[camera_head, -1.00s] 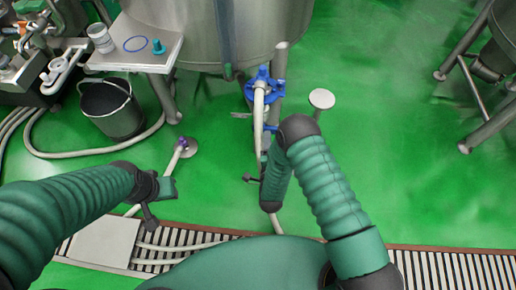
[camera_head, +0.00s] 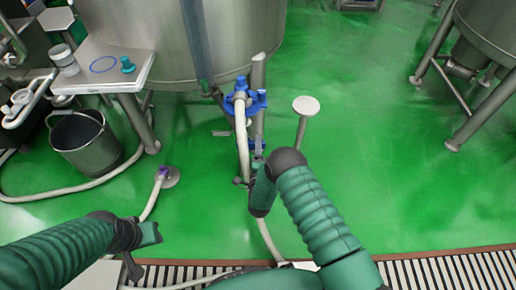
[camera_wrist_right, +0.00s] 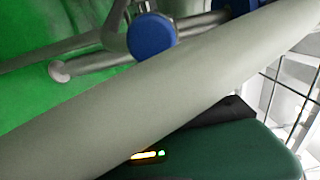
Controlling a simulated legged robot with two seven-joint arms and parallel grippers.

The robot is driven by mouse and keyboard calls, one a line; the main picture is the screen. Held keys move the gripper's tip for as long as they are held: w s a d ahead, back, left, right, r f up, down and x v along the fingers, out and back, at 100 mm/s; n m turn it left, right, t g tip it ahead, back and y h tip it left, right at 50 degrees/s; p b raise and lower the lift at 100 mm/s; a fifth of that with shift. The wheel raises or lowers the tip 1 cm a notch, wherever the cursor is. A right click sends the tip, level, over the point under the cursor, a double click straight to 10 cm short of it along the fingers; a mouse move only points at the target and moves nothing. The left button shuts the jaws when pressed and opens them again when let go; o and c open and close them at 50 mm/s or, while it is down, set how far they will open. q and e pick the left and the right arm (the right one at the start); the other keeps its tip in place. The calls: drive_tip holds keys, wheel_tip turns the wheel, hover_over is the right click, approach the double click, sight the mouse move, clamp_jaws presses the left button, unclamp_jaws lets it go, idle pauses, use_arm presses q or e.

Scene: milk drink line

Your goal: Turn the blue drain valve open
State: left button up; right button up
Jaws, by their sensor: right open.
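The blue drain valve (camera_head: 243,103) sits under the big steel tank (camera_head: 190,40), with a pale hose (camera_head: 243,145) running down from it. A second, smaller blue part shows lower on the same line. My right gripper (camera_head: 242,182) is beside the hose, below the valve; it is open, and its fingers are small and partly hidden by my arm. In the right wrist view a round blue part (camera_wrist_right: 151,35) and a grey metal bar (camera_wrist_right: 85,65) show behind the thick pale hose (camera_wrist_right: 140,105), which crosses close in front. My left gripper (camera_head: 134,268) hangs low at left, away from the valve; its jaws are unclear.
A white-topped post (camera_head: 306,106) stands just right of the valve. A bucket (camera_head: 85,145) and a small table (camera_head: 100,80) with a blue ring and a teal piece are at left. A floor drain grate (camera_head: 440,270) lies in front.

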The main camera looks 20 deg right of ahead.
drive_tip(key=shift+w+d, duration=0.25)
drive_tip(key=shift+w, duration=0.35)
clamp_jaws()
drive_tip(key=shift+s+f, duration=0.15)
idle(0.9)
